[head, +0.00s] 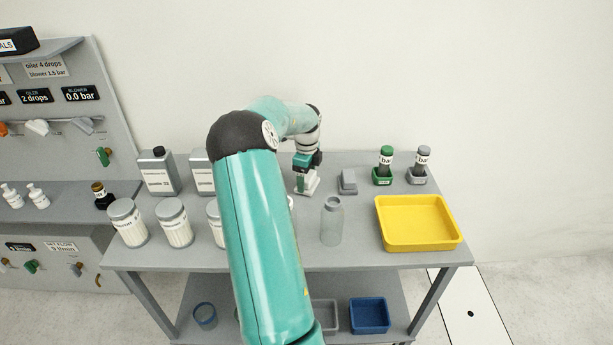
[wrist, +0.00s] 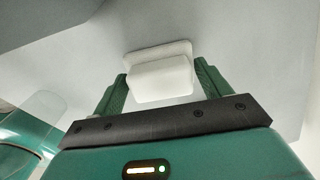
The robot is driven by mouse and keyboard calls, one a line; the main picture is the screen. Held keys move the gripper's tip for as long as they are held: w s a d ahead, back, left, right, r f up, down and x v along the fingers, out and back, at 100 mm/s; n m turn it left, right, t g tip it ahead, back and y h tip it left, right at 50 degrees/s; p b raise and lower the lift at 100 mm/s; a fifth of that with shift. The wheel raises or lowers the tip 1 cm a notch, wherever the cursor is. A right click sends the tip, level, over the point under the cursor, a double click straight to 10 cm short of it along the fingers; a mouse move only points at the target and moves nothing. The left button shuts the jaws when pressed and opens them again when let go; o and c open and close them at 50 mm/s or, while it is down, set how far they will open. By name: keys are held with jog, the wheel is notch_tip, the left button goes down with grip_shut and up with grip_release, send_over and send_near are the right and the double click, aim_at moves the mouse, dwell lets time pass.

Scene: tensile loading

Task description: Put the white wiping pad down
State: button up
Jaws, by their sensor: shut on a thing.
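The white wiping pad (wrist: 160,78) is a small white block with a wider, flat far end. In the wrist view it sits between the two green fingers of my gripper (wrist: 161,70), which is shut on it. In the head view my gripper (head: 305,176) points down at the back middle of the grey table (head: 360,258), with the white pad (head: 311,186) at its fingers. The pad is at or very near the tabletop; I cannot tell whether it touches.
A grey block (head: 348,182) stands close to the right of the pad. A clear bottle (head: 332,222) is in front, and a yellow tray (head: 418,243) is at the right. White-labelled jars (head: 175,225) stand left.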

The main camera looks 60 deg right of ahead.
jog(key=shift+f, duration=0.2)
jog(key=o, duration=1.1)
jog(key=shift+c, duration=0.2)
notch_tip(320, 180, up, 12)
jog(key=shift+r, duration=0.2)
